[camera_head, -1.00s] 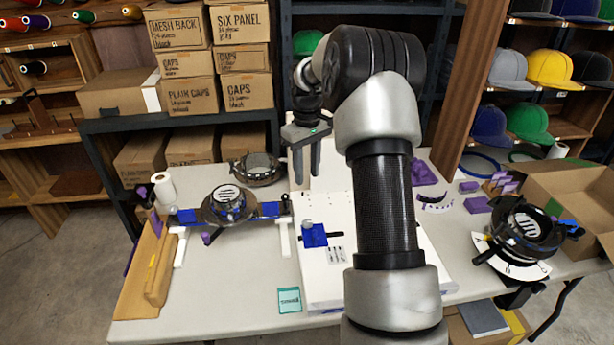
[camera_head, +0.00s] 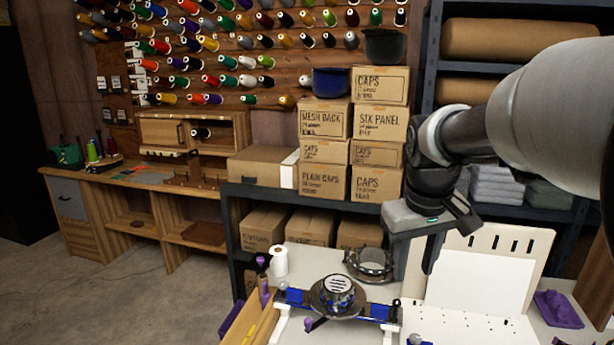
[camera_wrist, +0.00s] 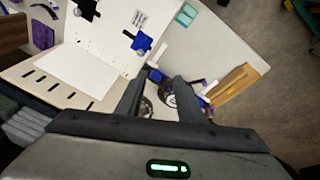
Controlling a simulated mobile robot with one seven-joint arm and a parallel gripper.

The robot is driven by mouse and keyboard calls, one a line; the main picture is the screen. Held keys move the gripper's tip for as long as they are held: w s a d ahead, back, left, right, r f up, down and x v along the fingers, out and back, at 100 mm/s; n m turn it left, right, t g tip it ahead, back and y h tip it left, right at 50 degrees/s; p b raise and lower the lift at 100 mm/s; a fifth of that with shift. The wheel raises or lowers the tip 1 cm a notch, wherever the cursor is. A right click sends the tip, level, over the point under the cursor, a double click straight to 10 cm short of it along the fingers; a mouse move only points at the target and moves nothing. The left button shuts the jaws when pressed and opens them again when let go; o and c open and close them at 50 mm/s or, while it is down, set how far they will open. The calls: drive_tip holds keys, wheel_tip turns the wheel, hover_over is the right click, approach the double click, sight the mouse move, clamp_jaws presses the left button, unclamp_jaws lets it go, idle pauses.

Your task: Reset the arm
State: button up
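My gripper (camera_head: 421,262) hangs at the end of my arm on the right side of the head view, fingers pointing down, above the back of the white table. In the wrist view my gripper (camera_wrist: 159,88) has its two fingers apart with nothing held between them, so it is open. Behind and below the fingers sit a ring-shaped clamp (camera_head: 369,262) and a blue and black cap-hoop fixture (camera_head: 338,298). The hoop fixture shows partly between the fingers in the wrist view. My arm covers part of the right side of the head view.
Stacked cap boxes (camera_head: 322,181) stand on a dark shelf behind the table. A wall of thread spools (camera_head: 210,80) fills the back left. A white slotted panel (camera_head: 490,262) stands right of the gripper, with purple parts (camera_head: 557,309) beyond. The floor (camera_head: 140,290) at left is clear.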

drive_tip(key=s+a+m+t+y+p, duration=0.1)
drive_tip(key=s+a+t, duration=0.15)
drive_tip(key=s, duration=0.65)
drive_tip(key=s+a+m+t, duration=0.1)
drive_tip(key=s+a, duration=0.2)
drive_tip(key=s, duration=0.6)
wheel_tip(320, 180, up, 14)
drive_tip(key=p, duration=1.3)
drive_tip(key=shift+w+g, duration=0.3)
drive_tip(key=shift+g, duration=0.05)
